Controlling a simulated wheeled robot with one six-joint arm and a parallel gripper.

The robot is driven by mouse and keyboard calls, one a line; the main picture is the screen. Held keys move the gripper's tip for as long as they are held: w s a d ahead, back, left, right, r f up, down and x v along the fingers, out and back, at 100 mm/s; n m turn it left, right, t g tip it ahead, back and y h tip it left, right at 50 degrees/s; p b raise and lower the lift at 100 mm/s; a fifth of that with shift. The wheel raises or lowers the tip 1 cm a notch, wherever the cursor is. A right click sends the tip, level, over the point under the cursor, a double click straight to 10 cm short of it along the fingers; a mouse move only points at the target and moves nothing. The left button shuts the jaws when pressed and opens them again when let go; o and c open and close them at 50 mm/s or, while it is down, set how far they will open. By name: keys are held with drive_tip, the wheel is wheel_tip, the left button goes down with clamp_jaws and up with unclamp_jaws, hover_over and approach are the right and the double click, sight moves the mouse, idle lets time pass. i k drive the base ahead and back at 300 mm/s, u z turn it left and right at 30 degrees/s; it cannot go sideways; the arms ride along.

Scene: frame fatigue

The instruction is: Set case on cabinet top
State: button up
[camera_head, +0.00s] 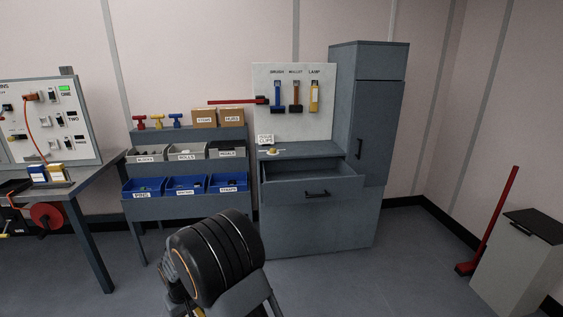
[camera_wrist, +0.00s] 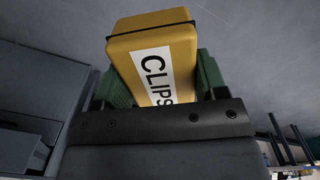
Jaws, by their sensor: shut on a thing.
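The case (camera_wrist: 150,60) is a yellow box with a dark lid edge and a white label reading CLIPS. In the wrist view it sits between the green pads of my gripper (camera_wrist: 160,82), which is shut on it. In the head view my dark arm hides most of the gripper and case. The grey cabinet top (camera_head: 325,149) is ahead, right of centre, apart from my arm. A small white sign (camera_head: 265,139) and a small pale, yellowish item (camera_head: 273,152) are at its left end.
A drawer (camera_head: 314,196) in the cabinet front stands open below the top. A tall locker (camera_head: 376,120) adjoins on the right. A pegboard (camera_head: 294,75) with hanging tools rises behind, with a red bar (camera_head: 235,101) at its left. A bin rack (camera_head: 184,166) stands left. Floor lies clear in front.

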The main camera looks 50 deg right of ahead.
sight(287, 149)
drive_tip(key=i, duration=1.55)
drive_tip(key=z, duration=0.9)
drive_tip(key=i, duration=1.6)
drive_tip(key=z, duration=1.05)
drive_tip(key=i, duration=0.25)
drive_tip(key=z, duration=0.35)
